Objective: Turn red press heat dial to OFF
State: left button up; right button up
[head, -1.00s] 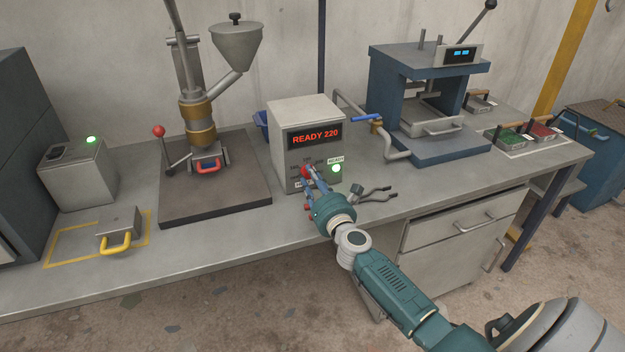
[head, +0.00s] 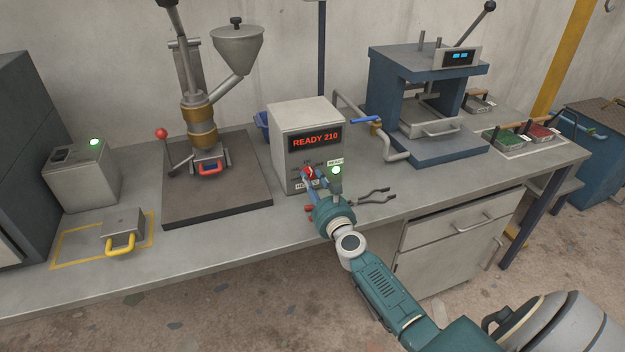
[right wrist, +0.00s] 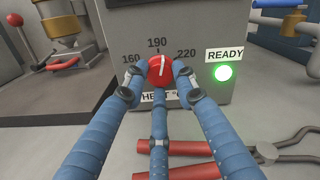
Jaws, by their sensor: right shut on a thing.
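The red heat dial (right wrist: 161,70) is on the front of a grey control box (head: 306,115), whose red display reads READY 210. In the right wrist view its white mark points nearly straight up, close to the 190 label, between 160 and 220. My right gripper (right wrist: 159,82) is shut on the dial, with blue fingers at its left and right sides and a third finger below. In the head view the dial (head: 308,171) shows partly behind the fingers of my right gripper (head: 317,180). The lower label is partly hidden. My left gripper is out of view.
A lit green READY lamp (head: 336,170) is right of the dial. Pliers with red handles (head: 374,196) lie on the bench beside my right gripper. A blue-handled pipe (head: 368,120) and a blue press (head: 432,150) stand to the right.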

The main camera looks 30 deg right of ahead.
jog(key=n, duration=0.3)
jog(key=shift+f+n, duration=0.2)
jog(key=shift+n, duration=0.2)
jog(key=n+p, duration=0.1)
jog(key=n, duration=0.2)
jog(key=shift+n, duration=0.3)
jog(key=n, duration=0.3)
jog(key=shift+n+p, duration=0.3)
jog(key=n, duration=0.3)
jog(key=shift+n+p, duration=0.3)
jog(key=shift+p, duration=0.1)
jog(key=n+p, duration=0.1)
jog(key=n, duration=0.5)
jog(key=shift+r, duration=0.1)
jog(key=n+p, duration=0.1)
jog(key=n, duration=0.5)
jog(key=shift+r+n, duration=0.1)
jog(key=shift+n, duration=0.2)
jog(key=o, duration=1.2)
jog(key=shift+c, duration=0.2)
